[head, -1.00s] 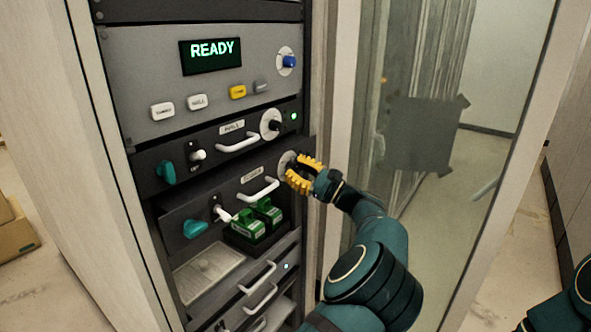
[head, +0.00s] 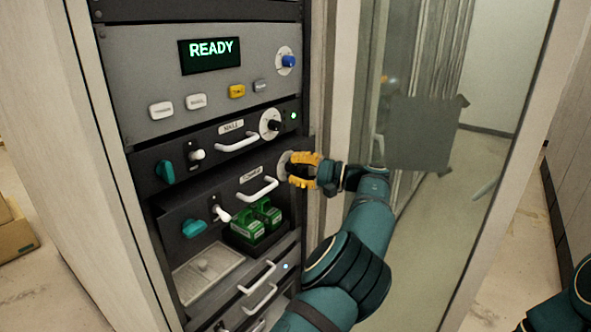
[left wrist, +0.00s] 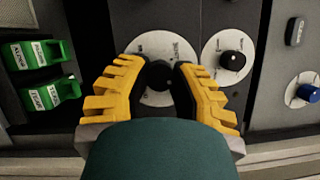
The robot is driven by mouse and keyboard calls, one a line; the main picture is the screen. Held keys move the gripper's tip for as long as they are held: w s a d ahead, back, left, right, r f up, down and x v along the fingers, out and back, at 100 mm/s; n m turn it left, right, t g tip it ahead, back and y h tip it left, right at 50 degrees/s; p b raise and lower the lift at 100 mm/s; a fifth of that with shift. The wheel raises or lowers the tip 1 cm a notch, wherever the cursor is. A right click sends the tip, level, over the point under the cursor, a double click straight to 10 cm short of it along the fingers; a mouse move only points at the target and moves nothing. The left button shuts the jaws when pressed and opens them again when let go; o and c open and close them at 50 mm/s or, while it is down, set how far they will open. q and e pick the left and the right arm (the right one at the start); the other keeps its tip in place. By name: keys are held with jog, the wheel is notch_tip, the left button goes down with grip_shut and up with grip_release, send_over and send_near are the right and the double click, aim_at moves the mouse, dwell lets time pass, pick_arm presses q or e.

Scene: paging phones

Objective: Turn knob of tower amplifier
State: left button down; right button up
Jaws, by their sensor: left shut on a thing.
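The tower amplifier (head: 215,200) is the lower dark unit in the rack, with a blurred label and a white handle. Its black knob (left wrist: 159,75) sits on a white dial plate (left wrist: 150,45), shown in the left wrist view. In the head view my gripper mostly covers that knob, and only the dial's edge shows. My left gripper (head: 292,170) has yellow ribbed fingers shut around the knob, one on each side. They also show in the left wrist view (left wrist: 157,68). The knob's pointer mark is not clear. My right gripper is not in view.
Above is a similar amplifier with its own dial knob (head: 270,124) and a green light. A grey panel above shows READY (head: 210,53) and has a blue knob (head: 288,61). Green modules (head: 262,214) sit below the tower handle. A glass door (head: 425,200) stands open at right.

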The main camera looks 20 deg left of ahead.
pick_arm(q)
jog(key=n+h+b, duration=0.1)
jog(key=n, duration=0.3)
jog(key=shift+h, duration=0.4)
jog(key=n+t+h+b, duration=0.1)
jog(key=n+b, duration=0.2)
jog(key=n, duration=0.1)
jog(key=n+t+h+b, duration=0.1)
jog(key=n+b, duration=0.2)
jog(key=b, duration=0.1)
jog(key=shift+s+t+h, duration=0.1)
jog(key=shift+t+h, duration=0.3)
jog(key=shift+r+n+t+h+b, duration=0.1)
jog(key=shift+n+t+h+b, duration=0.2)
jog(key=shift+n+t+b, duration=0.6)
jog(key=shift+s+n+h, duration=0.1)
jog(key=shift+n+h, duration=0.2)
jog(key=shift+n, duration=0.8)
jog(key=n+t, duration=0.3)
jog(key=shift+n+h, duration=0.3)
jog(key=shift+n, duration=0.1)
jog(key=n+t, duration=0.2)
jog(key=n, duration=0.1)
jog(key=shift+s, duration=0.1)
jog(key=shift+a+n+t, duration=0.1)
jog(key=shift+n+t, duration=0.4)
jog(key=shift+n, duration=0.8)
